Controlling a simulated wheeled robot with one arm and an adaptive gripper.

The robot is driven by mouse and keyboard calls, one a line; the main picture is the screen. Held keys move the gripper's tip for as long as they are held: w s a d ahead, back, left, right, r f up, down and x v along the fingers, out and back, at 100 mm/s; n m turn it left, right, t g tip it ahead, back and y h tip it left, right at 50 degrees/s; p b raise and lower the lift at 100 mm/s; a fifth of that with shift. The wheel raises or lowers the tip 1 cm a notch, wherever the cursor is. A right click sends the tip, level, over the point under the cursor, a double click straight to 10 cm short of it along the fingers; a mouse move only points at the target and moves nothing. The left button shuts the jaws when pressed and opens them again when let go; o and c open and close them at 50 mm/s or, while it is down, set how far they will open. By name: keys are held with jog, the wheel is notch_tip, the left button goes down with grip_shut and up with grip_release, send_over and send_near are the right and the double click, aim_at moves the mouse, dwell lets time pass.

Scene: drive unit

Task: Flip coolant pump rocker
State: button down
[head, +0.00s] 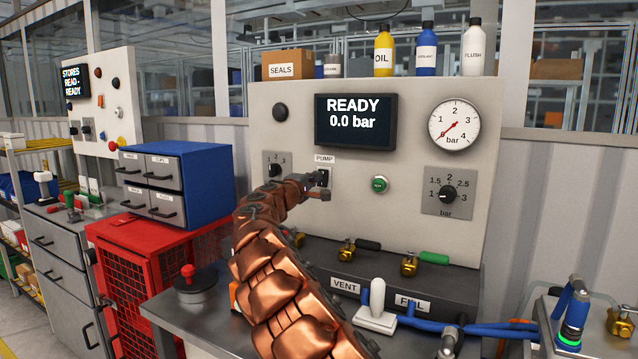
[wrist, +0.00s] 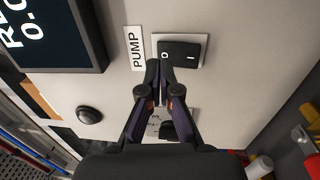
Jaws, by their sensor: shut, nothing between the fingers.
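The pump rocker (wrist: 184,56) is a black switch on a pale plate, marked O and I, beside a PUMP label (wrist: 134,48) in the wrist view. In the head view the rocker (head: 322,174) shows just under its PUMP label (head: 324,158), partly covered by my gripper. My gripper (wrist: 160,70) is shut and empty. Its fingertips are at the edge of the rocker plate, near the O end. I cannot tell whether they touch it, or which side of the rocker is pressed in. The display (head: 354,121) reads READY, 0.0 bar.
A green button (head: 379,185), a bar dial (head: 448,195) and a gauge (head: 454,125) sit right of the rocker. Another knob (head: 275,170) is left of it. Valves with coloured handles (head: 411,262) stand below. Bottles (head: 383,52) stand on top of the panel.

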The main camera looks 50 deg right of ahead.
jog(key=s+a+r+b, duration=0.1)
jog(key=s+a, duration=0.2)
jog(key=a, duration=0.6)
jog(key=shift+a+r, duration=0.35)
jog(key=shift+w, duration=0.1)
dwell(0.8)
